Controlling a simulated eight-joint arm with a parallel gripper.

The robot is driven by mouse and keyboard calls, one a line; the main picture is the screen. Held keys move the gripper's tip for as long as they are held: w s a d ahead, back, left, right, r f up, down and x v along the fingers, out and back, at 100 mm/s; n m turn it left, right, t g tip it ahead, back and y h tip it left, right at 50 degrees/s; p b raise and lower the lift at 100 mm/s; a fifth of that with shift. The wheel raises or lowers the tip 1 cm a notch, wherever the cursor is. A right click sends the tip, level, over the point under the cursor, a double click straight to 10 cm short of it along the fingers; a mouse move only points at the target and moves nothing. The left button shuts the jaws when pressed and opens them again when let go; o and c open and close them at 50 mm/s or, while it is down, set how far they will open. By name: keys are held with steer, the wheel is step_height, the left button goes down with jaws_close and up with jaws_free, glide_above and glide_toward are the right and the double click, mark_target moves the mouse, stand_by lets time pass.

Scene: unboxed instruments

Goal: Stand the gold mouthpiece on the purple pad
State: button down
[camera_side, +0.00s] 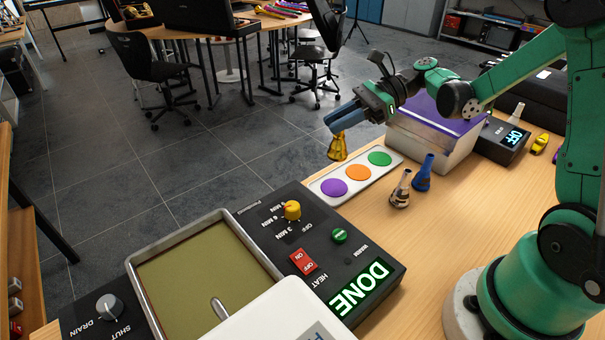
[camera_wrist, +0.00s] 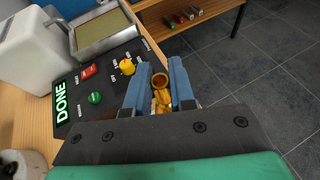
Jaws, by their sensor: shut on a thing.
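The gold mouthpiece (camera_side: 338,147) hangs below my gripper (camera_side: 333,122), which is shut on it. In the side view it shows in front of the floor, at the far left of the pad strip. In the wrist view the gold mouthpiece (camera_wrist: 161,86) sits between the two blue fingers of my gripper (camera_wrist: 163,85), one open end facing the camera. The purple pad (camera_side: 334,187) is the left circle on a white strip (camera_side: 322,199), beside orange and green circles. It is bare. I cannot tell the exact height of the mouthpiece above the table.
A blue mouthpiece (camera_side: 424,173) and a brown-and-white mottled one (camera_side: 401,189) stand right of the strip. A lidded bin (camera_side: 433,143) is behind them. The black cleaner panel (camera_side: 345,245) with knobs and "DONE" display lies in front. A black box reads "OFF" (camera_side: 514,138).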

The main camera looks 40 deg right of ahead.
mark_target(337, 155)
steer(key=shift+f, duration=3.65)
steer(key=shift+f, duration=0.1)
steer(key=c, duration=0.7)
jaws_free()
steer(key=shift+c, duration=0.2)
